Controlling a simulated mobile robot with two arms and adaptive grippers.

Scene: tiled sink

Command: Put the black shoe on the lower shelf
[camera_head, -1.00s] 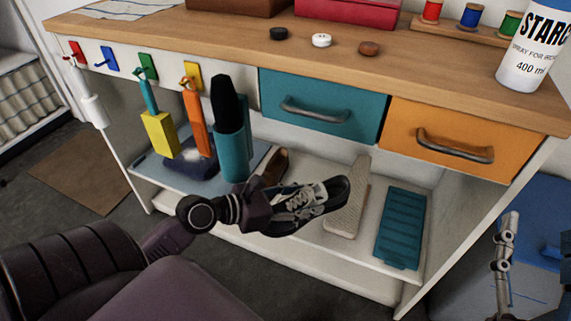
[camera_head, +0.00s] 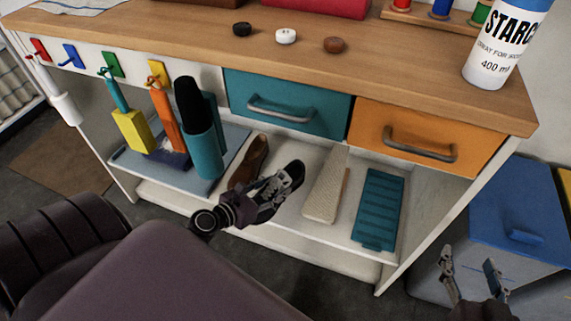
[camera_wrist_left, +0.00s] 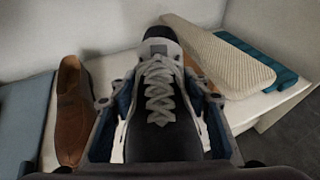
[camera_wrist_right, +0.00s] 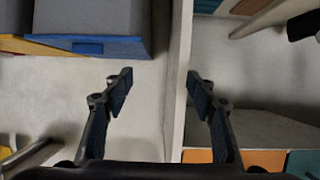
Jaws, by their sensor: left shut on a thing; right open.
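The shoe is at the lower shelf (camera_head: 303,223) between a brown shoe (camera_head: 248,163) and a cream textured board (camera_head: 327,187). I cannot tell whether its sole touches the shelf. My right gripper (camera_head: 470,272) is open and empty, to the right of the bench; its fingers also show in the right wrist view (camera_wrist_right: 160,90).
A teal ridged tray (camera_head: 377,210) lies on the shelf's right. Teal (camera_head: 287,105) and orange (camera_head: 424,137) drawers are above.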

